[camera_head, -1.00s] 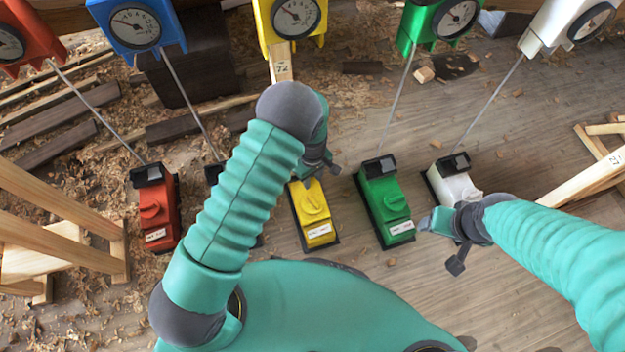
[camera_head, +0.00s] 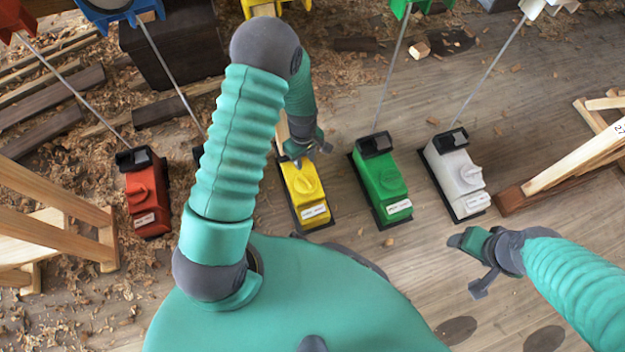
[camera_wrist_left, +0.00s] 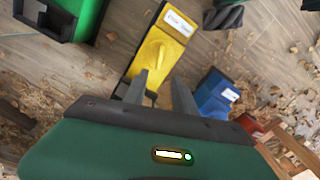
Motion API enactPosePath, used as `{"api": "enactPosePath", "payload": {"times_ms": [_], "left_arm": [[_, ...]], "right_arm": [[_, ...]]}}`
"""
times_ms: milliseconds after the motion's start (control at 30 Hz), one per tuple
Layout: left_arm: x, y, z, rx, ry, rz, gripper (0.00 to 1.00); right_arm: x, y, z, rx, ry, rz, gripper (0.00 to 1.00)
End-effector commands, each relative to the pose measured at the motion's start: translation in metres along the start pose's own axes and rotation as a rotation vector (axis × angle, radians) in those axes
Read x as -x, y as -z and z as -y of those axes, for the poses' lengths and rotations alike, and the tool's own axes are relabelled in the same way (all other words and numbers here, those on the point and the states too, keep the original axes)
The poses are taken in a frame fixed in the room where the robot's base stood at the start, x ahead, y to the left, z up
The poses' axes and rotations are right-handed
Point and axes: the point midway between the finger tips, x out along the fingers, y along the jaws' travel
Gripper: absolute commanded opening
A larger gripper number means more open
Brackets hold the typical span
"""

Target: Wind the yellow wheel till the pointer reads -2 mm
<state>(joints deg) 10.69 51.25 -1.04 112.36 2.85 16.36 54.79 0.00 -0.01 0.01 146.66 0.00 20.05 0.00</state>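The yellow wheel (camera_head: 307,184) is a winged knob on top of a yellow box (camera_head: 316,214) that stands on the floor. In the left wrist view the yellow wheel (camera_wrist_left: 158,54) lies just beyond my fingertips. My left gripper (camera_head: 308,152) is over the far end of the yellow box, apart from the wheel. Its two fingers (camera_wrist_left: 160,90) are spread with nothing between them. My right gripper (camera_head: 474,266) is open and empty, over bare floor to the right. The yellow gauge (camera_head: 262,8) is cut off at the top edge, so its dial and pointer are hidden.
A green box (camera_head: 380,182) and white box (camera_head: 457,178) stand to the right, a red box (camera_head: 146,200) to the left. A blue box (camera_wrist_left: 215,95) shows in the left wrist view. Thin rods rise from several boxes. Wooden trestles stand at both sides.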

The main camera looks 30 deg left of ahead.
Motion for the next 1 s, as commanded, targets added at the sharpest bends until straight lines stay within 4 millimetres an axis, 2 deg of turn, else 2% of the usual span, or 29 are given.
{"api": "enactPosePath", "payload": {"times_ms": [33, 200, 400, 500, 667, 933, 1000], "left_arm": [[-0.020, 0.000, 0.000, 0.000, 0.001, 0.001, 0.33], [-0.067, -0.001, 0.000, 0.000, 0.001, 0.001, 0.33], [-0.117, -0.001, 0.000, -0.001, 0.000, 0.001, 0.33], [-0.134, -0.001, 0.000, -0.002, 0.001, 0.001, 0.33], [-0.146, -0.001, 0.000, -0.001, 0.000, 0.000, 0.33], [-0.145, 0.000, -0.001, -0.001, 0.000, 0.000, 0.33], [-0.145, 0.000, -0.001, -0.001, 0.000, 0.000, 0.24]], "right_arm": [[-0.014, -0.004, 0.000, 0.000, 0.000, 0.000, 0.66], [-0.041, -0.010, 0.000, 0.000, 0.000, 0.001, 0.66], [-0.070, -0.017, 0.000, 0.000, 0.000, 0.001, 0.66], [-0.080, -0.019, 0.000, 0.000, 0.000, 0.001, 0.66], [-0.086, -0.020, 0.000, 0.000, 0.000, 0.001, 0.66], [-0.084, -0.020, 0.000, 0.000, 0.000, 0.000, 0.66], [-0.084, -0.020, 0.000, 0.000, 0.000, 0.000, 0.66]]}}
